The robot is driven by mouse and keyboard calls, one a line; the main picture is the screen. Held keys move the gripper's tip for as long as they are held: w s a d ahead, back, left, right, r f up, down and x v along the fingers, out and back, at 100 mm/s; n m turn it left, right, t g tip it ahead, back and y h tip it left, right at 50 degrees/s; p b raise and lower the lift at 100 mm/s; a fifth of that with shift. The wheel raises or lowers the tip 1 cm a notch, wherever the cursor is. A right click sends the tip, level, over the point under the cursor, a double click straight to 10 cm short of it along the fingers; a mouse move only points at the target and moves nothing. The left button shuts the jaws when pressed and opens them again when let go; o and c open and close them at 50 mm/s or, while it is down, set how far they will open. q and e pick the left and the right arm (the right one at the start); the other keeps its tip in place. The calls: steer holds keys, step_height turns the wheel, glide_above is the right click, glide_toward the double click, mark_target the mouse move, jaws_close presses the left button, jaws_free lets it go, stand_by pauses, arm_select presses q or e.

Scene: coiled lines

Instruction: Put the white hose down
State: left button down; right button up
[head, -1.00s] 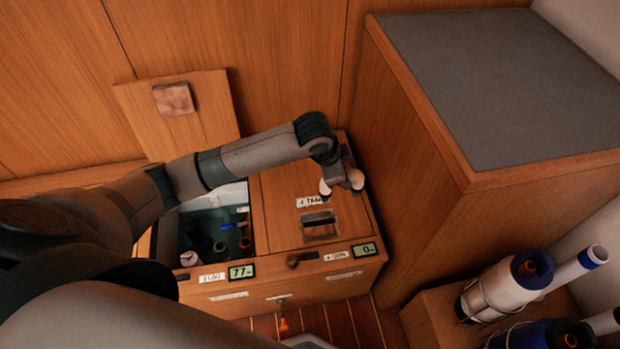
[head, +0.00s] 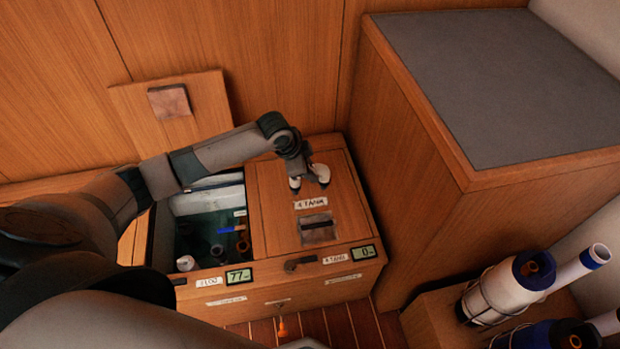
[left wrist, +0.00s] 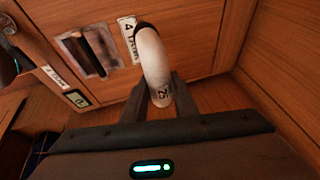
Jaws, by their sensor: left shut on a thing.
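The white hose (left wrist: 153,62) is a short curved white piece with a dark end and a small dark mark. It stands between the two fingers of my left gripper (left wrist: 160,92), which is shut on it. In the head view, white parts of the hose (head: 320,173) show on either side of my left gripper (head: 306,168), over the closed wooden lid (head: 272,205) of the right tank, behind its label. I cannot tell whether the hose touches the lid. My right gripper is not in view.
Left of the lid is an open compartment (head: 160,235) with dark fittings and a blue piece inside. Its raised wooden lid (head: 208,105) leans behind. A tall grey-topped cabinet (head: 480,80) stands close on the right. White-and-blue cylinders (head: 505,285) sit in wire holders at lower right.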

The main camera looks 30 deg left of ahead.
arm_select(q)
step_height(320, 180, down, 4)
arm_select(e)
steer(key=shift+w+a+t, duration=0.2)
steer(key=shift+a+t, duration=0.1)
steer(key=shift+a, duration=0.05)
arm_select(q)
steer(key=shift+f, duration=0.1)
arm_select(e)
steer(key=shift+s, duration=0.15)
arm_select(q)
steer(key=c, duration=1.4)
jaws_free()
steer(key=shift+c, duration=0.2)
steer(key=p+v, duration=0.1)
steer(key=v, duration=1.1)
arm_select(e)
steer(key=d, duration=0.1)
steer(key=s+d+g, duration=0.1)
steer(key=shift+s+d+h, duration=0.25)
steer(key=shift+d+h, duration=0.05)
